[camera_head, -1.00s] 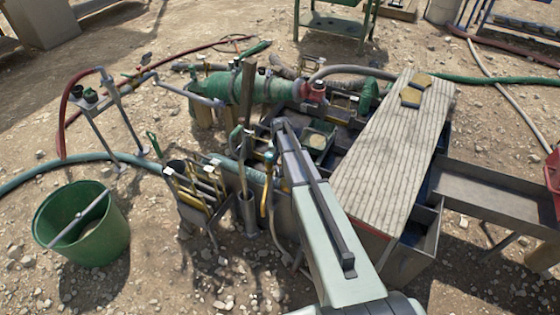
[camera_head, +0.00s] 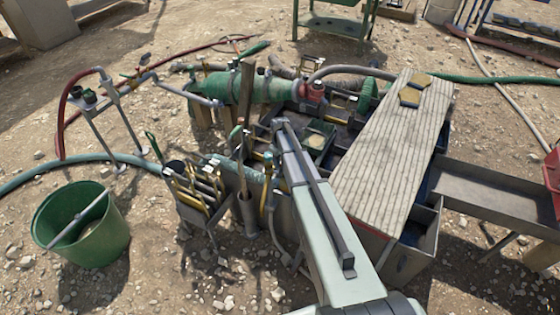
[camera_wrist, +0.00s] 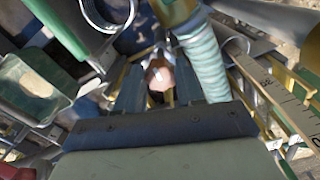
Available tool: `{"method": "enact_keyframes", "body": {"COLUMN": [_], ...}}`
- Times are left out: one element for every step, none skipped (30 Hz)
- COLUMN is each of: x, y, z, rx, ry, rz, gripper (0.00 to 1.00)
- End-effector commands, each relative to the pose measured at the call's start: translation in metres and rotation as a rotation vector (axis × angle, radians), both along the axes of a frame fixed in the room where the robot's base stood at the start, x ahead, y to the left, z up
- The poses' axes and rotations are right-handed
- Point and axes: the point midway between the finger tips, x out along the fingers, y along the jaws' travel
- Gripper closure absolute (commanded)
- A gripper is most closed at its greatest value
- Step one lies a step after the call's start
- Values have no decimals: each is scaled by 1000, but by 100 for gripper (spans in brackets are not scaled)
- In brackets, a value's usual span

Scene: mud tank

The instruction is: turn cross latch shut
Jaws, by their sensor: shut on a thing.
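In the wrist view my gripper (camera_wrist: 160,88) has its two dark fingers closed on a small, rounded, tan-orange piece (camera_wrist: 160,74), which appears to be the cross latch's handle. The fingers hide its sides, and I cannot tell how far the latch is turned. In the camera_head view my pale arm reaches up to the tank's near side. There the fingertips and the latch are hidden behind the arm, near the green pump body.
A ribbed pale-green hose (camera_wrist: 205,62) runs close right of the fingers. A green tray (camera_head: 318,138) lies just beyond the arm. A slatted board (camera_head: 385,150) covers the right side. A tool rack (camera_head: 192,200) and green bucket (camera_head: 82,245) stand left.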

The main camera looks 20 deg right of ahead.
Motion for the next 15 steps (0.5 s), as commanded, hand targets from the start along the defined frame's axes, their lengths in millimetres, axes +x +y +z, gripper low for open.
{"method": "enact_keyframes", "body": {"x": [1, 1, 1, 1, 1, 1, 1, 1, 1, 1, 1, 1, 1, 1, 1], "y": [0, 0, 0, 0, 0, 0, 0, 0, 0, 0, 0, 0, 0, 0, 0], "z": [0, 0, 0, 0, 0, 0, 0, 0, 0, 0, 0, 0, 0, 0, 0], "rx": [0, 0, 0, 0, 0, 0, 0, 0, 0, 0, 0, 0, 0, 0, 0], "ry": [-1, -1, -1, -1, -1, -1, -1, -1, -1, -2, -1, -2, -2, -2, -2], "rz": [20, 32, 45, 55, 62, 71, 77, 83, 88, 91, 93, 95, 97, 97, 98], "gripper": [93, 93, 93, 93, 93, 93, 93, 93, 93, 93, 93, 93, 93, 93, 93]}}
